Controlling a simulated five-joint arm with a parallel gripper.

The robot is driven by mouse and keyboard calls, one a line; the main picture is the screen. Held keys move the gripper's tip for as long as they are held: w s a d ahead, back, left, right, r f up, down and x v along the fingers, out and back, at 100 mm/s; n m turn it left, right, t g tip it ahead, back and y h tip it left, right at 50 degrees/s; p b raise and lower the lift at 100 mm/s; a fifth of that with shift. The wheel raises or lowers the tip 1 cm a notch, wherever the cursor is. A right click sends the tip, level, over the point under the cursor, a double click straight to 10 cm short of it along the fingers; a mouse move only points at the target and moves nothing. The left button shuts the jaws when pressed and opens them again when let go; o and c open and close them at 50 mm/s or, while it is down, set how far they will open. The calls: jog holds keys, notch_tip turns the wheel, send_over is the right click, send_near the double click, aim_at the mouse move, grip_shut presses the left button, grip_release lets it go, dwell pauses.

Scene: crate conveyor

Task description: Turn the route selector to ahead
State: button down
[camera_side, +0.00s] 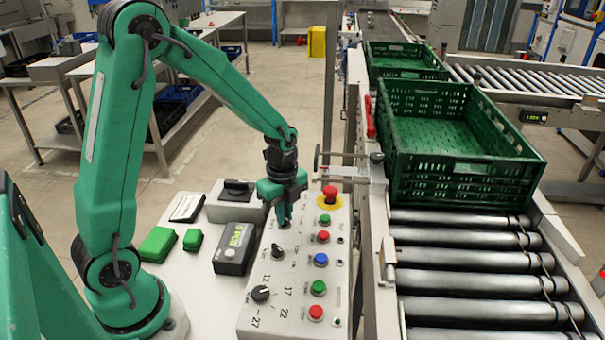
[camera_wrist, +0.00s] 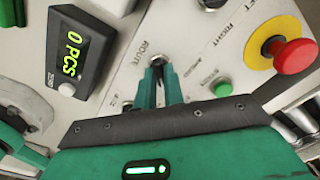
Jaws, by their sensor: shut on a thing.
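In the side view, my gripper (camera_side: 284,222) points straight down at the upper part of the grey control panel (camera_side: 262,318). In the wrist view, its two green fingers (camera_wrist: 158,68) are close together over the panel, beside the printed word ROUTE. They are shut on the route selector, a small knob at the panel face. The fingers hide nearly all of it, so I cannot tell which way it points. Printed LEFT and RIGHT marks show near a small metal-ringed switch (camera_wrist: 213,4) in the wrist view.
A red emergency stop (camera_side: 329,194) on a yellow base and several coloured buttons stand right of my gripper. A 0 PCS counter (camera_side: 235,249) is to the left. Black knobs (camera_side: 261,293) are nearer the front. Green crates (camera_side: 468,168) stand on the roller conveyor at right.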

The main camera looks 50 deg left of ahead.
jog(key=shift+n, duration=0.3)
jog(key=n, duration=1.7)
dwell(0.3)
jog(key=c, duration=1.5)
grip_release()
